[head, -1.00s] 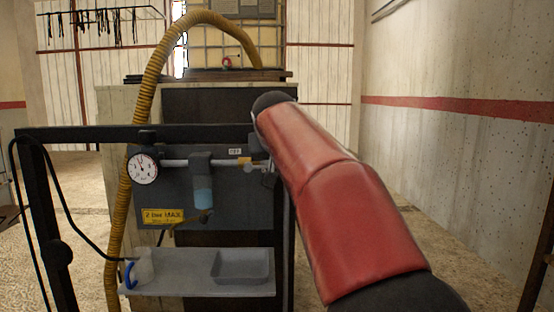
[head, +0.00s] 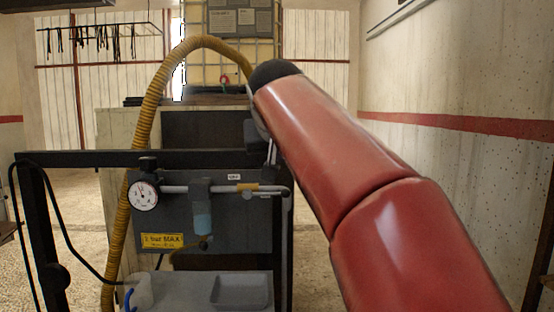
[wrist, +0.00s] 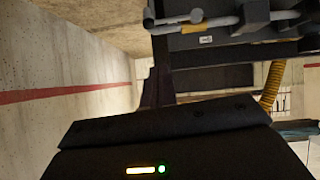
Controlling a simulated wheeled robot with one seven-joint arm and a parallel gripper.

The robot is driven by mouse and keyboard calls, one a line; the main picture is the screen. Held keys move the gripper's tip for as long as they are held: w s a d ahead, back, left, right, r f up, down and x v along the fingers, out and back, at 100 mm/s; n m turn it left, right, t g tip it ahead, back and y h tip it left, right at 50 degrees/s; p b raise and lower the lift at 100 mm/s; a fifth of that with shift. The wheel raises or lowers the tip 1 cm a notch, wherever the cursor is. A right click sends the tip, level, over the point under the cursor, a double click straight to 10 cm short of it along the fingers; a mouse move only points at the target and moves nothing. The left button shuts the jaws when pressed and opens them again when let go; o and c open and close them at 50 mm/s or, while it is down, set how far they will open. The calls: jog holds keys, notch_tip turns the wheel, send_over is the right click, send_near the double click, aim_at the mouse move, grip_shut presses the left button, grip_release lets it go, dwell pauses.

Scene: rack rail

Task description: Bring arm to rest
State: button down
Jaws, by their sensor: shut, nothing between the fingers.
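My red arm reaches up from the lower right in the head view, with its dark rounded end at the top. My gripper (head: 271,153) shows as a small part below that end, mostly hidden behind the arm. It is shut and holds nothing. It is in front of the dark rack, just above the right end of the grey rail (head: 228,189). In the wrist view, a dark housing (wrist: 165,138) with a lit strip and green light fills the bottom; the fingertips are not clear there.
A dark panel carries a round gauge (head: 143,195), a blue-bowled filter (head: 202,215) and a yellow label (head: 163,241). Below is a grey shelf with a tray (head: 240,291). A yellow hose (head: 150,110) arches behind. A concrete wall (head: 460,80) stands to the right.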

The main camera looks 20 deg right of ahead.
dwell(0.4)
jog(key=s+a+f+n+g+y, duration=0.1)
jog(key=s+a+f, duration=0.1)
jog(key=s+f, duration=0.6)
jog(key=s+a+f+n+g+y, duration=0.1)
jog(key=s+a+f+g, duration=0.1)
jog(key=s+f, duration=0.7)
jog(key=s+a+f+n+g+y, duration=0.1)
jog(key=s+f, duration=0.7)
jog(key=f, duration=1)
jog(key=shift+s+a+g+y, duration=0.15)
jog(key=shift+a+g+y, duration=0.3)
jog(key=shift+a, duration=0.55)
jog(key=shift+a, duration=0.1)
